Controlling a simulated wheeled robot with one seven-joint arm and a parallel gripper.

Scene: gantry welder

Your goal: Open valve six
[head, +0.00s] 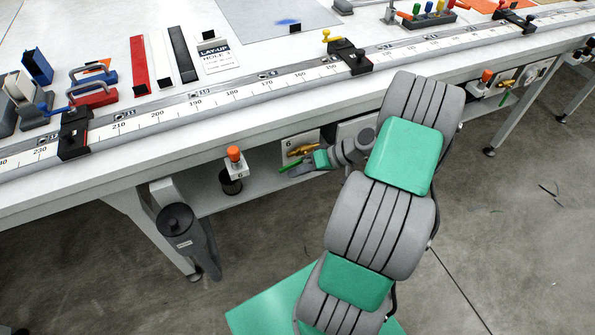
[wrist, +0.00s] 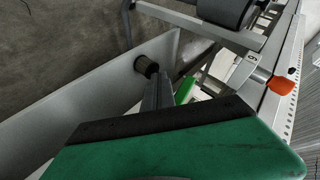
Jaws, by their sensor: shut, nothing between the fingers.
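The valve on the plate marked 6 (head: 289,142) has a brass body (head: 302,151) and a green lever (head: 289,166) pointing down and to the left, under the table's front edge. In the wrist view a green piece of the lever (wrist: 185,90) shows just right of the fingers. My gripper (head: 302,169) reaches in from the right and is shut, with nothing held. Its fingers (wrist: 158,92) are close beside the lever; I cannot tell whether they touch it. My gripper hides part of the valve and lever in the head view.
An orange push button (head: 234,154) on a box marked 6 is left of the valve; it also shows in the wrist view (wrist: 282,85). A dark cylinder (head: 231,182) hangs below it. A grey torch holder (head: 183,232) stands further left. Another valve (head: 506,84) is at far right.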

